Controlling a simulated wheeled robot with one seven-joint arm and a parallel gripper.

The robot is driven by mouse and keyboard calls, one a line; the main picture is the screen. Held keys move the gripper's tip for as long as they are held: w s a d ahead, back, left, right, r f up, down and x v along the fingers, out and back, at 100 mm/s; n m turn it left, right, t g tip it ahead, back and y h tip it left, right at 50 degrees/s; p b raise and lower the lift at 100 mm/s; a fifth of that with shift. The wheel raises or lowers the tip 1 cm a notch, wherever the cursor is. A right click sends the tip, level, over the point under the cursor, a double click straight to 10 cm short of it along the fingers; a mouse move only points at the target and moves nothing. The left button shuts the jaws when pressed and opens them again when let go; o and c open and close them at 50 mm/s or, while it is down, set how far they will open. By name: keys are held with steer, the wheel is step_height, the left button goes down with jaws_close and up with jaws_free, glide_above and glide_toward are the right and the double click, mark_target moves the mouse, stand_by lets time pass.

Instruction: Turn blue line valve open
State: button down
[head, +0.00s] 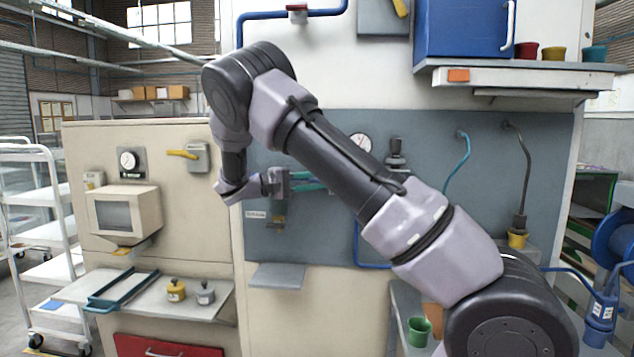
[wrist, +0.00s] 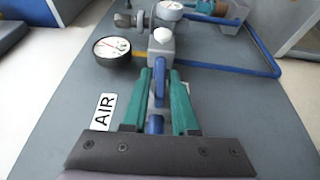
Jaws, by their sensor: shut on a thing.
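In the wrist view, the blue valve handle (wrist: 159,88) stands between the two teal fingers of my gripper (wrist: 160,80), which are shut on it. The handle runs up toward a grey valve body (wrist: 161,45) with a pale round cap. A blue pipe (wrist: 225,70) runs to the right from near the valve. In the head view, my gripper (head: 308,181) is up against the blue-grey panel, its teal fingers partly hidden behind my arm. The valve is hidden there by the arm.
A round gauge (wrist: 112,50) and a white AIR label (wrist: 104,112) sit left of the valve. In the head view, a small grey shelf (head: 277,276) juts out below the gripper. A yellow-handled switch box (head: 197,157) is on the beige wall at left.

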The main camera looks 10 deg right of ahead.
steer(key=c, duration=0.9)
jaws_free()
steer(key=shift+a, duration=0.1)
steer(key=a, duration=1)
steer(key=shift+s+a, duration=0.3)
steer(key=shift+s, duration=0.05)
steer(key=shift+f, duration=0.1)
